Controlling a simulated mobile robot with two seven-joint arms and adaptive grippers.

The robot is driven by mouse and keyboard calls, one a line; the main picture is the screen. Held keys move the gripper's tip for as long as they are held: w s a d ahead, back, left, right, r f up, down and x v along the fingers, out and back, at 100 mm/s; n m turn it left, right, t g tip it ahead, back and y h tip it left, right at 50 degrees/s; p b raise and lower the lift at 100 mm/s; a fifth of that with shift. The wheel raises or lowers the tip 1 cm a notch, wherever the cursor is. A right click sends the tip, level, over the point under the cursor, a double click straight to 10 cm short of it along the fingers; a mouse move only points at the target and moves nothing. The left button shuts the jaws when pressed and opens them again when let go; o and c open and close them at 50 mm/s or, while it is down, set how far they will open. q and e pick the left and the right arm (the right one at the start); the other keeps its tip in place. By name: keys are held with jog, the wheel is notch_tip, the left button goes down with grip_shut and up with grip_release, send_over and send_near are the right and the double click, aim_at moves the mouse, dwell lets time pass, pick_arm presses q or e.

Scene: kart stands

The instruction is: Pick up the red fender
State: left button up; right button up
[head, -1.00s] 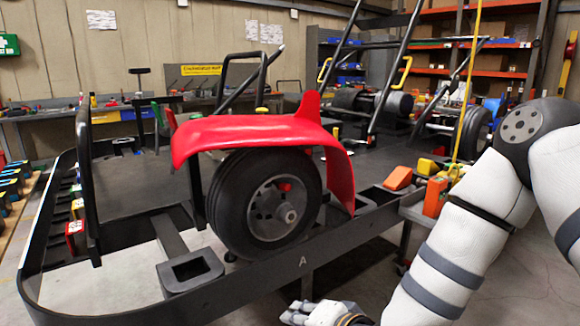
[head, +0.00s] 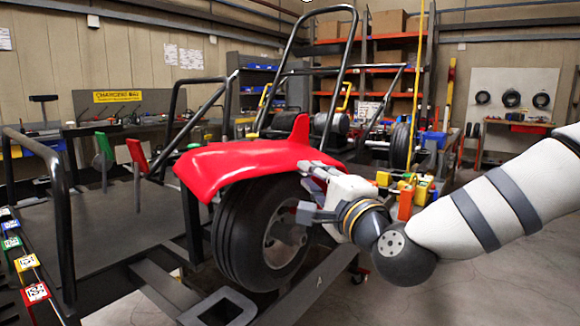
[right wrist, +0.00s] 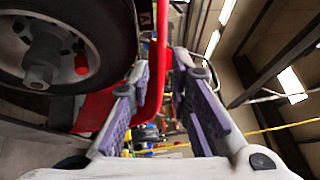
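The red fender (head: 245,165) sits over the black front tire (head: 245,235) of the kart. My right gripper (head: 305,192) is at the fender's right, lower end, in front of the wheel, and hides that end in the head view. In the right wrist view the gripper (right wrist: 163,72) is open, with its two purple-padded fingers apart. The red fender edge (right wrist: 156,85) runs between the fingers, closer to the left one. I cannot tell whether either finger touches it. My left gripper is out of view.
Black kart frame tubes (head: 188,130) rise behind the fender. Orange and yellow blocks (head: 406,200) stand just right of my right gripper. Colored blocks (head: 28,268) line the left edge. The floor at the lower right (head: 480,280) is clear.

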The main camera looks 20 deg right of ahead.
aim_at(293, 152)
jog(key=w, duration=0.4)
jog(key=w+r, duration=0.1)
jog(key=w, duration=0.3)
jog(key=w+b, duration=0.1)
jog(key=w, duration=0.3)
jog(key=shift+r, duration=0.4)
jog(key=shift+r, duration=0.1)
grip_shut()
